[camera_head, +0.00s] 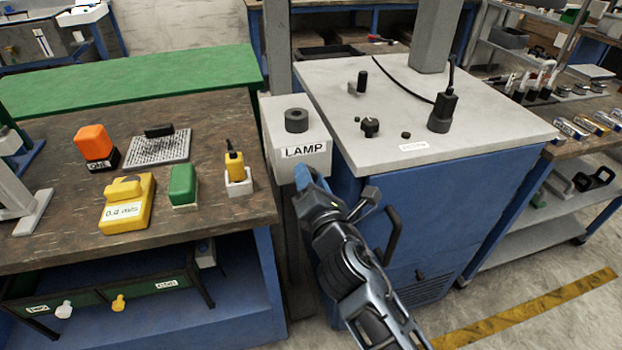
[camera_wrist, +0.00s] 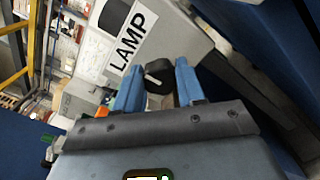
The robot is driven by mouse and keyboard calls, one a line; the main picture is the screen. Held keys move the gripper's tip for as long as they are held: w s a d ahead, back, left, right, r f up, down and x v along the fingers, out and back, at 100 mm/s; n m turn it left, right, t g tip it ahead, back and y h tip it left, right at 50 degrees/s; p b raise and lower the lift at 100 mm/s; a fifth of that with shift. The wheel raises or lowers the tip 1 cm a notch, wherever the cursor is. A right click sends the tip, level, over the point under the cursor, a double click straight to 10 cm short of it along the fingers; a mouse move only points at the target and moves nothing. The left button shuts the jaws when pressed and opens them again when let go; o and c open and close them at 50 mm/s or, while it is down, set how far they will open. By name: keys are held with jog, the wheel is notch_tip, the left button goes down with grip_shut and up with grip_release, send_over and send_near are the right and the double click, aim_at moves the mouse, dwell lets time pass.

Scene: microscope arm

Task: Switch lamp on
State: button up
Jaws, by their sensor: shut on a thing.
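The lamp box (camera_head: 297,160) is light grey with a black-on-white LAMP label (camera_head: 306,150) and a dark round cylinder (camera_head: 296,120) on top. In the wrist view the label (camera_wrist: 133,34) shows large and tilted. A black rotary knob (camera_wrist: 160,80) with a short white pointer line sits on the box face near the label. My gripper (camera_wrist: 158,86) has its blue fingers on either side of this knob and is shut on it. In the head view my gripper (camera_head: 308,180) is at the lower front of the box and hides the knob.
A wooden workbench (camera_head: 60,150) with an orange-topped block (camera_head: 94,143), a yellow meter (camera_head: 127,203) and a green block (camera_head: 183,185) stands left. A blue cabinet (camera_head: 460,200) with a grey top and dark handle (camera_head: 393,237) stands close right of my arm.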

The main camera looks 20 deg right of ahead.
jog(key=c, duration=0.4)
jog(key=shift+m, duration=0.3)
jog(key=shift+f+m+b, duration=0.2)
jog(key=shift+m+b, duration=2.35)
jog(key=shift+m, duration=1.75)
jog(key=shift+f+m+b, duration=0.15)
jog(key=shift+m+b, duration=2.35)
jog(key=shift+m, duration=1.8)
jog(key=o, duration=1)
jog(key=shift+r, duration=0.1)
